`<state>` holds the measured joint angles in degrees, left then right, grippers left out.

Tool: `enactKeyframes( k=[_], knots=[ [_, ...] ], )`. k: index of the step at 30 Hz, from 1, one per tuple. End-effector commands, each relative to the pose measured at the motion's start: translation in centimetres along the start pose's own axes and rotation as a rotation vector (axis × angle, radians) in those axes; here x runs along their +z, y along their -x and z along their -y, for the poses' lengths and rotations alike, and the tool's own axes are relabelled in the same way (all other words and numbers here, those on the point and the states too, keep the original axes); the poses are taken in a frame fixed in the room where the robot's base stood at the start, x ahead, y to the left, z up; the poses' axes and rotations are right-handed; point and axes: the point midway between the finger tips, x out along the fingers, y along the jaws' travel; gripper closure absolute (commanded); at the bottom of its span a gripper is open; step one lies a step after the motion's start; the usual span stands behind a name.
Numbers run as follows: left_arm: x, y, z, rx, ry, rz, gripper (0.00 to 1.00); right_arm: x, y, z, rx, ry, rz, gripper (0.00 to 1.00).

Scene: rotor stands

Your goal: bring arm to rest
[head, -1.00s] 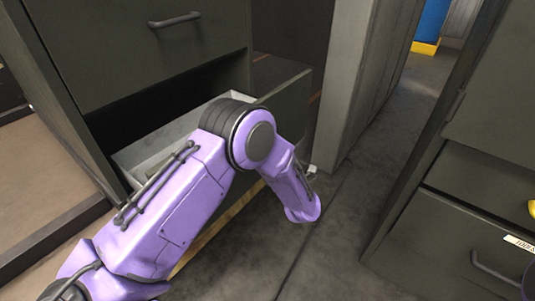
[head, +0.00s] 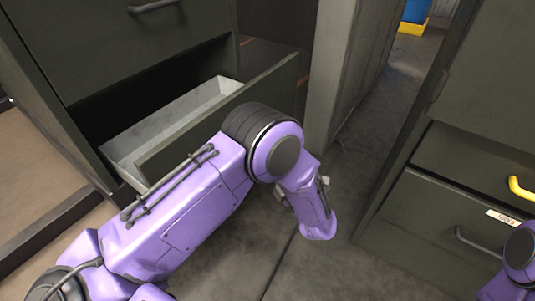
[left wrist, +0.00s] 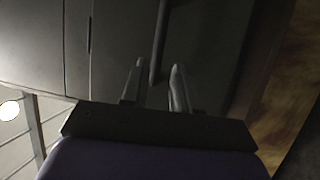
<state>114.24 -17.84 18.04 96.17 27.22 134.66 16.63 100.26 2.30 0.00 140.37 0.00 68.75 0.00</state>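My purple left arm comes in from the lower left of the head view, bent at its elbow in front of the open drawer (head: 215,98). Its forearm points down over the floor, and its gripper is mostly hidden behind it. In the left wrist view, the two fingers of my left gripper (left wrist: 155,88) stand apart with nothing between them. A dark bar handle (left wrist: 159,40) on a grey panel shows just past the fingertips, apart from them as far as I can tell. A purple part of my right arm shows at the lower right of the head view; its gripper is out of frame.
The drawer juts from the dark cabinet (head: 115,45) at left. A grey upright panel (head: 335,70) stands behind the arm. Another cabinet at right has a labelled drawer (head: 430,225) with a dark handle and a yellow handle (head: 520,188) above. Clear floor (head: 345,165) runs between.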

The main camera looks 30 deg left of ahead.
Motion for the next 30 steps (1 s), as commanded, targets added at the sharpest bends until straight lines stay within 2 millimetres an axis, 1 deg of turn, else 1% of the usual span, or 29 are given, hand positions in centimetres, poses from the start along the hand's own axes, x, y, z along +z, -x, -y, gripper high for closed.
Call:
enactKeyframes(
  k=[14, 16, 17, 19, 20, 21, 23, 24, 25, 26, 27, 29, 30],
  knots=[
    [0.0, 0.1, 0.0, 0.0, -0.003, -0.001, 0.71, 0.0, 0.0, 0.0, 0.0, 0.0, 0.0, 1.0],
    [0.6, 0.1, 0.2, -0.008, -0.04, 0.033, 0.71, 0.0, 0.0, 0.0, 0.0, 0.0, 0.0, 1.0],
    [1.3, 0.2, 0.3, -0.013, -0.069, 0.072, 0.71, 0.0, 0.0, 0.0, 0.0, 0.0, 0.0, 1.0],
    [2.7, 0.7, 1.9, -0.022, -0.228, 0.244, 0.71, 0.0, 0.0, 0.0, 0.0, 0.0, 0.0, 1.0],
    [3.0, 0.9, 3.1, -0.027, -0.334, 0.341, 0.71, 0.0, 0.0, 0.0, 0.0, 0.0, 0.0, 1.0],
    [2.5, 1.2, 5.8, -0.044, -0.507, 0.487, 0.71, 0.0, 0.0, 0.0, 0.0, 0.0, 0.0, 1.0],
    [0.0, 2.2, 10.8, -0.096, -0.773, 0.698, 0.71, 0.0, 0.0, 0.0, 0.0, 0.0, 0.0, 1.0],
    [-2.1, 3.1, 13.5, -0.135, -0.909, 0.811, 0.71, 0.0, 0.0, 0.0, 0.0, 0.0, 0.0, 1.0],
    [-3.8, 3.8, 15.3, -0.167, -0.997, 0.887, 0.71, 0.0, 0.0, 0.0, 0.0, 0.0, 0.0, 1.0],
    [-5.7, 4.4, 16.9, -0.201, -1.077, 0.956, 0.71, 0.0, 0.0, 0.0, 0.0, 0.0, 0.0, 1.0],
    [-8.1, 5.4, 18.6, -0.245, -1.164, 1.035, 0.71, 0.0, 0.0, 0.0, 0.0, 0.0, 0.0, 1.0],
    [-11.6, 6.7, 20.6, -0.31, -1.269, 1.136, 0.71, 0.0, 0.0, 0.0, 0.0, 0.0, 0.0, 1.0],
    [-13.8, 7.4, 21.6, -0.353, -1.324, 1.191, 0.71, 0.0, 0.0, 0.0, 0.0, 0.0, 0.0, 1.0]
  ],
)
